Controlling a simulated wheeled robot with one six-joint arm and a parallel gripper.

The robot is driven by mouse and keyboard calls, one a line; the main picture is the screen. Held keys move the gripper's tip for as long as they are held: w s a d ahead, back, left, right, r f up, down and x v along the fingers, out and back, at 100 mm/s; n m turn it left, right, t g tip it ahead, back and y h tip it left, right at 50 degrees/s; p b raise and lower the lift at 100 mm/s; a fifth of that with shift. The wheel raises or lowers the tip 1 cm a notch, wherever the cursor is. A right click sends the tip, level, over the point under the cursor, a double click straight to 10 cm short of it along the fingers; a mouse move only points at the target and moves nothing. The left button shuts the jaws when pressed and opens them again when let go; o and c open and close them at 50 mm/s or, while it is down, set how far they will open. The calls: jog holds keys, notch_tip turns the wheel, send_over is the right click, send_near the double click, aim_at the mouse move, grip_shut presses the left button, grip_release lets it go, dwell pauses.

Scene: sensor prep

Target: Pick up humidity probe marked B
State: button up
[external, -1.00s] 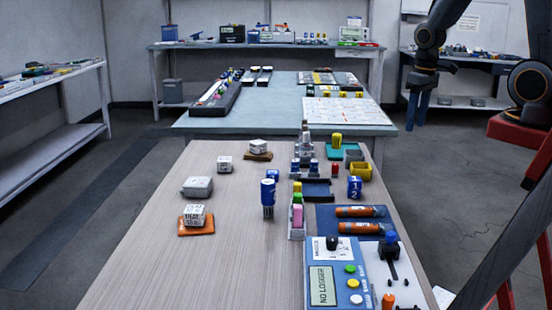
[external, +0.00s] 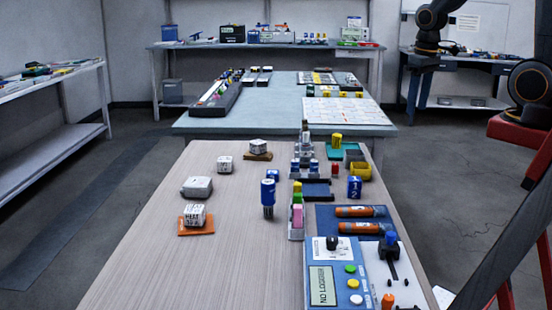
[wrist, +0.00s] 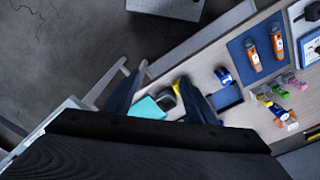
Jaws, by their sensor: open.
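I cannot read a B on anything, so I cannot tell which item is the humidity probe marked B. A blue-and-white cylinder with a dark lower end (external: 268,196) stands upright mid-table. Two orange cylinders, the far one (external: 360,211) and the near one (external: 361,228), lie on a blue mat (external: 326,214) at the right; they also show in the wrist view (wrist: 252,55). My gripper (wrist: 160,95) is open and empty, its dark fingers apart.
A panel reading "NO LOGGER" (external: 322,285) is at the near right. A blue block marked 1 and 2 (external: 354,187) and a yellow container (external: 360,171) stand at the right. The near left tabletop is clear.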

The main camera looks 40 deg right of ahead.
jog(key=w+a+n, duration=0.3)
jog(key=w+a, duration=0.4)
jog(key=a, duration=0.2)
jog(key=n+t+y+b, duration=0.1)
jog(key=n+y+b, duration=0.25)
jog(key=n, duration=0.65)
send_over(262, 200)
jog(key=s+d, duration=0.2)
jog(key=shift+y, duration=0.25)
jog(key=f, duration=0.8)
jog(key=f+p, duration=0.1)
jog(key=f, duration=0.3)
jog(key=shift+w+d+f, duration=0.3)
jog(key=shift+w+f, duration=0.05)
jog(key=shift+f, duration=0.65)
jog(key=shift+w+p+x, duration=0.15)
jog(key=shift+p+x, duration=0.3)
jog(key=shift+x, duration=1.35)
jog(key=shift+w+p+x, duration=0.2)
jog(key=shift+p+x, duration=0.2)
jog(key=shift+x, duration=1.45)
jog(key=shift+d, duration=0.1)
